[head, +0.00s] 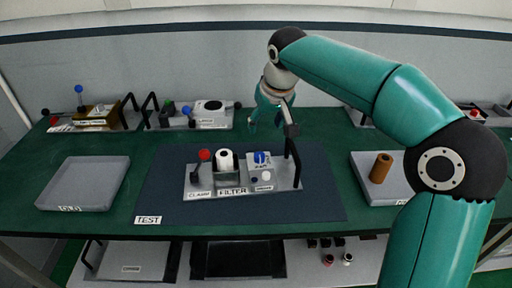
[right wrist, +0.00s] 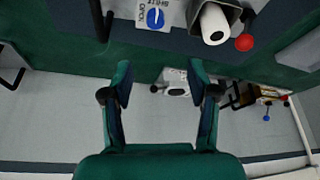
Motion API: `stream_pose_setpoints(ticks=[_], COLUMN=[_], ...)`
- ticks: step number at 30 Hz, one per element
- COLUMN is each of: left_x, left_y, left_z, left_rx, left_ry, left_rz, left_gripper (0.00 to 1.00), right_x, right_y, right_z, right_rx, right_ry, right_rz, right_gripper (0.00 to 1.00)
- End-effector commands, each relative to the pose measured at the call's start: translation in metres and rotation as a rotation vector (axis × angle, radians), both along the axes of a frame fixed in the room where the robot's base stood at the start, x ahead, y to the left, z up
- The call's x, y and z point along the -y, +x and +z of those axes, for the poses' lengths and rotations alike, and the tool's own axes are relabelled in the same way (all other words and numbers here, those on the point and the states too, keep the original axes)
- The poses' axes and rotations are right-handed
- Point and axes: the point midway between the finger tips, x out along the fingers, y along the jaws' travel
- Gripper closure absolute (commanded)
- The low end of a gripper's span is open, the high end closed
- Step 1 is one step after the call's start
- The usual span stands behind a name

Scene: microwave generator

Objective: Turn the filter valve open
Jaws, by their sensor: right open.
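The filter unit (head: 285,186) is a grey plate on the dark blue TEST mat (head: 320,205). Its valve is a round blue knob (head: 262,157) on a light block right of the white filter roll (head: 225,160). In the right wrist view the knob (right wrist: 155,17) has a pale pointer mark and sits between the words SHUT and OPEN, at the top edge. Its exact setting is hard to tell. My right gripper (head: 265,122) is open and empty, above and behind the valve, apart from it. Its spread fingers (right wrist: 160,78) show in the right wrist view. My left gripper is out of view.
A tall black handle (head: 293,160) stands right of the valve, close to the gripper. A red-knobbed clamp lever (head: 204,156) stands left of the roll. A grey tray (head: 85,184) is at left, a brown cylinder (head: 381,167) at right. Other units line the back.

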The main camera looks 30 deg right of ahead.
Motion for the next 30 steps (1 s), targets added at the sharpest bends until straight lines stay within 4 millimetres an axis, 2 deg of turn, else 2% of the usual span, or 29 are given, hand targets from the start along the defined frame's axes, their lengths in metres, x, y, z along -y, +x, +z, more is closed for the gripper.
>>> stream_pose_setpoints(ticks=[8,21,24,30], left_x=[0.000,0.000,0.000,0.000], left_y=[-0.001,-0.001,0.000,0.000], left_z=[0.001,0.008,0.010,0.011], left_rx=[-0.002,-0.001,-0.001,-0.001], left_ry=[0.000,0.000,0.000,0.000], left_rz=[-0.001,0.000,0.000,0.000], left_gripper=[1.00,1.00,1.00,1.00], right_x=[0.012,0.021,0.023,0.025], right_y=[0.007,0.040,0.045,0.052], right_z=[-0.035,-0.120,-0.134,-0.150], right_rx=[-0.005,-0.006,-0.005,-0.001], right_ry=[0.000,0.000,0.002,0.001], right_rz=[-0.019,-0.022,-0.022,-0.022], right_gripper=[0.40,0.40,0.40,0.40])
